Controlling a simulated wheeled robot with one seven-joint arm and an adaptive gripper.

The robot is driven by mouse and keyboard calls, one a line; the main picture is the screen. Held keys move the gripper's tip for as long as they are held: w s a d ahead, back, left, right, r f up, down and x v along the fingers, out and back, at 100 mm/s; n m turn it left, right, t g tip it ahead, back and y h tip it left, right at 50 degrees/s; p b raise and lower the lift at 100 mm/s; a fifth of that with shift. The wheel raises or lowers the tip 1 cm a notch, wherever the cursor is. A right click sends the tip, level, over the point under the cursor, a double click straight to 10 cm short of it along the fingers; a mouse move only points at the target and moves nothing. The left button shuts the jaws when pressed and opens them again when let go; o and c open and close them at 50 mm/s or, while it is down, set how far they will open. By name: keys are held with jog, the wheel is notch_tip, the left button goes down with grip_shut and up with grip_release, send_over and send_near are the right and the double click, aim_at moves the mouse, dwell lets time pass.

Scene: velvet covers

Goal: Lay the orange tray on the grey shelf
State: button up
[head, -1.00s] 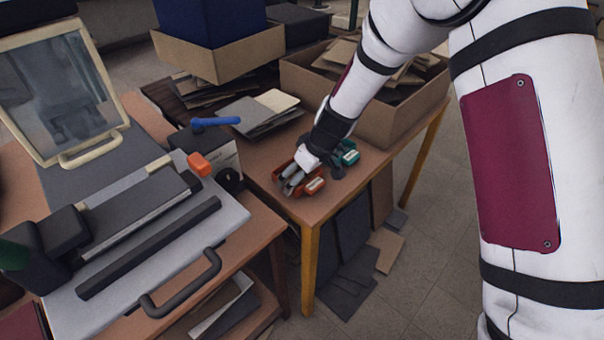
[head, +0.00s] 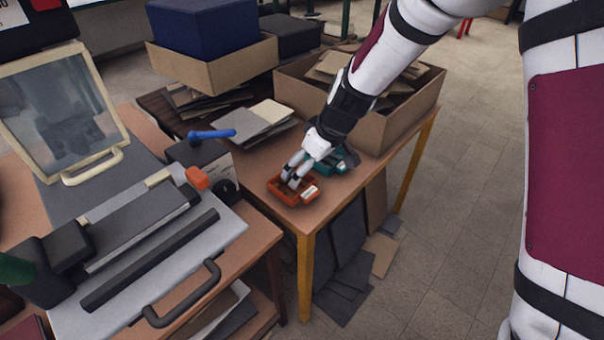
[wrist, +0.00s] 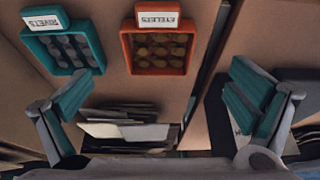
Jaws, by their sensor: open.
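The orange tray (head: 283,197) is a small open box with a white label, near the front corner of the right-hand table. In the wrist view the orange tray (wrist: 157,73) holds several round pieces, and its label reads EYELETS. My gripper (head: 291,179) is over the tray in the head view. In the wrist view my gripper (wrist: 163,92) has its teal-padded fingers spread wide with nothing between them, and the tray lies beyond them. I cannot pick out a grey shelf with certainty in either view.
A teal tray (head: 345,163) labelled RIVETS stands beside the orange one, partly behind my gripper. A large cardboard box (head: 398,128) stands behind. Folders (head: 252,124) lie on the table's left. A machine with a grey handle (head: 183,300) fills the left. Floor is clear at right.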

jog(key=shift+v, duration=1.65)
jog(key=s+d+r+m+h, duration=0.1)
jog(key=s+d+r+m, duration=0.3)
jog(key=s+d+r, duration=0.9)
jog(key=s+d+r+m+h, duration=0.1)
jog(key=s+d+m, duration=0.2)
jog(key=s, duration=0.8)
jog(key=s+d+r+m+g+h, duration=0.1)
jog(key=s+d+m, duration=0.2)
jog(key=s, duration=0.8)
jog(key=shift+d+r, duration=0.2)
jog(key=shift+d, duration=0.6)
